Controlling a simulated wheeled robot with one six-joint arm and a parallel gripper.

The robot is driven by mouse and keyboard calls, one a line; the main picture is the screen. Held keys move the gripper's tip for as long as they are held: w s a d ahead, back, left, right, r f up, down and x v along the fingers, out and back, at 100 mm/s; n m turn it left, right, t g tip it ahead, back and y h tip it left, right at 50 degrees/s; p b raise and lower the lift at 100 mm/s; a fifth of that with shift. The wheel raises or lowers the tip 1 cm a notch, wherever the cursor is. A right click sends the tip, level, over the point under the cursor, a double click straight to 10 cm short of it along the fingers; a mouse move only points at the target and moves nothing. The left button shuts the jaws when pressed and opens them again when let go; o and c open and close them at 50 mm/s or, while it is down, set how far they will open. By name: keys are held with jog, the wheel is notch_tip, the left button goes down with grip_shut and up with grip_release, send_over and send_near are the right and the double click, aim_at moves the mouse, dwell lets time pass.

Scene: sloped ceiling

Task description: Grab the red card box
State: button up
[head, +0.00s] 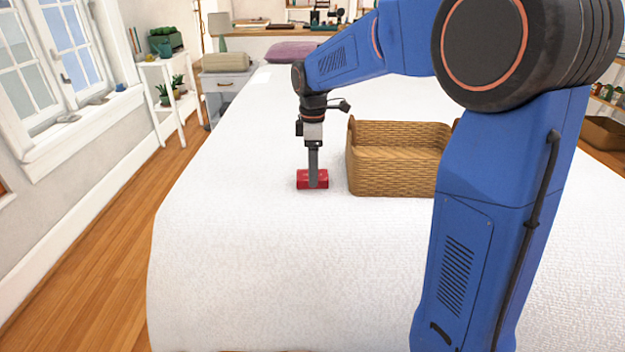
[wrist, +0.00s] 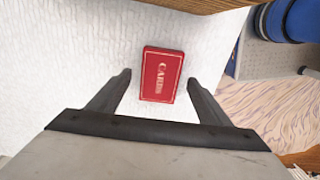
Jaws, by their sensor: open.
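The red card box (head: 303,180) lies on the white bed, left of the wicker basket. In the wrist view my gripper (wrist: 160,75) is open, with one finger on each side of the box. A gap shows between each finger and the box. I cannot tell how far the fingertips are above the bed.
The wicker basket (head: 397,178) stands on the bed close to the right of my gripper. The white bed (head: 250,270) is clear to the left and in front. A purple pillow (head: 290,52) lies at the far end. A nightstand (head: 223,85) stands beyond the bed's left edge.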

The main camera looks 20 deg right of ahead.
jog(key=shift+f, duration=0.9)
jog(key=c, duration=1.3)
jog(key=shift+o, duration=0.2)
jog(key=shift+r, duration=0.1)
